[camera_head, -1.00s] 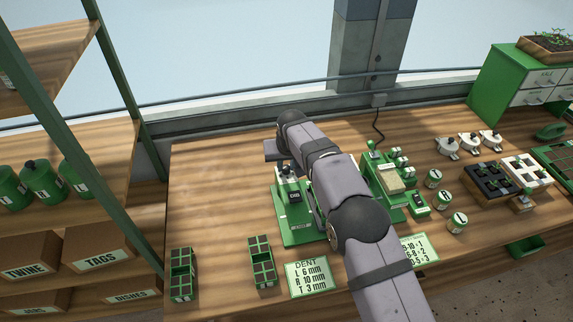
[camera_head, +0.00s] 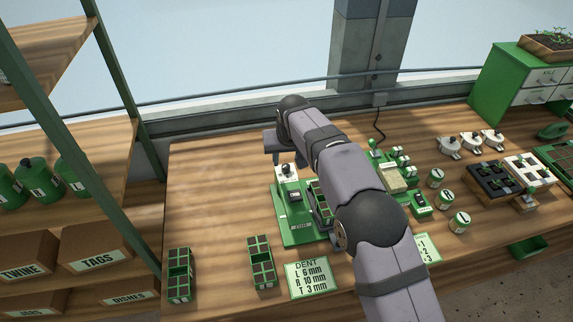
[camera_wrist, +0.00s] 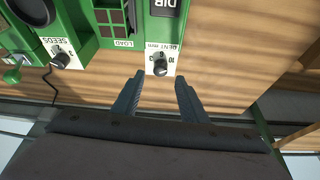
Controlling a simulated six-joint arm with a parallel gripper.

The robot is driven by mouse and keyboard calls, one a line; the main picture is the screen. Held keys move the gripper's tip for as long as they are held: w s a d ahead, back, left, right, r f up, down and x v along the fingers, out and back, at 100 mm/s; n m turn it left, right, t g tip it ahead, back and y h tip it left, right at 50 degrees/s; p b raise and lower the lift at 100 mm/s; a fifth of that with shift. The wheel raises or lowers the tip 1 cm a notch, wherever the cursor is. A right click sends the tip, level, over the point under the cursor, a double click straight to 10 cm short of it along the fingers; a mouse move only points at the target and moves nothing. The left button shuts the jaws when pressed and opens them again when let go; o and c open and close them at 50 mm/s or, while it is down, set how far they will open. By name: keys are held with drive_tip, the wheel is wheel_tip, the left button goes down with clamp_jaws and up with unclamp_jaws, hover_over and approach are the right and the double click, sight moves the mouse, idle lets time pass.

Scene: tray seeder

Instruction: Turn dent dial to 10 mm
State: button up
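The dent dial (camera_wrist: 160,66) is a dark knob on a white plate marked 3, 6 and 10, in the upper middle of the wrist view. The mark its pointer faces is too small to tell. In the head view the dial (camera_head: 286,170) sits at the back of the green seeder (camera_head: 296,233). My gripper (camera_wrist: 160,77) is open and empty. Its two fingertips are apart, one on each side of the knob in the picture, with no visible contact.
A DENT card (camera_head: 312,278) reads L 6 mm, R 10 mm, T 3 mm. A SEEDS knob (camera_wrist: 61,60) is at the left in the wrist view, beside a LOAD area (camera_wrist: 122,43). Small green trays (camera_head: 261,262) stand at the front.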

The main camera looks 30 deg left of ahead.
drive_tip(key=shift+b+v, duration=0.5)
drive_tip(key=shift+v, duration=1.2)
drive_tip(key=d+m+g+h, duration=0.15)
drive_tip(key=d+m, duration=0.25)
drive_tip(key=d, duration=2.7)
drive_tip(key=s+d+f+m+g, duration=0.1)
drive_tip(key=s+d+f+m, duration=0.1)
drive_tip(key=s+d, duration=0.7)
drive_tip(key=s+d+f+m+g+h, duration=0.1)
drive_tip(key=s+d+f, duration=0.3)
drive_tip(key=s+d, duration=0.5)
drive_tip(key=s+m, duration=0.1)
drive_tip(key=s, duration=0.2)
drive_tip(key=shift+d+f, duration=0.2)
drive_tip(key=shift+f, duration=0.05)
